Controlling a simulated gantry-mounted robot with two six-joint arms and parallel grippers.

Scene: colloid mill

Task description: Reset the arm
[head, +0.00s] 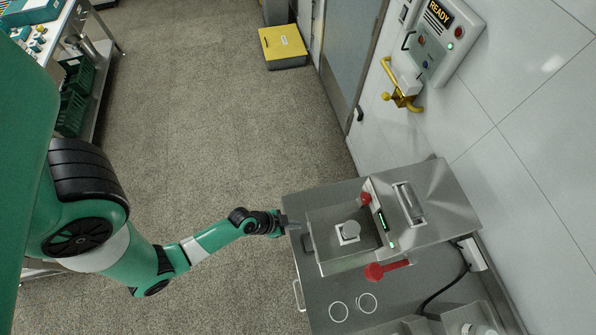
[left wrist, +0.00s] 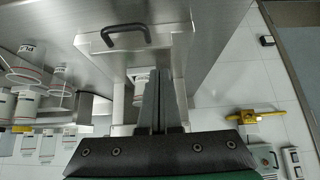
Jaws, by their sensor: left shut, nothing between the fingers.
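My green left arm reaches in from the left in the head view. Its gripper (head: 286,222) is beside the left edge of the steel colloid mill (head: 435,205). In the left wrist view the two grey fingers (left wrist: 157,98) lie together, shut and empty. A black handle (left wrist: 125,35) on a steel panel shows beyond the fingers; I cannot tell whether they touch the panel. The mill carries a red button (head: 366,198), a lit display and a red lever (head: 386,270). My right gripper is not in view.
The mill stands on a steel bench (head: 345,290) along the white tiled wall. A control box (head: 440,40) reading READY and a yellow valve (head: 402,97) are on the wall. A yellow-topped bin (head: 283,46) stands far back. Open floor (head: 220,130) lies left of the bench.

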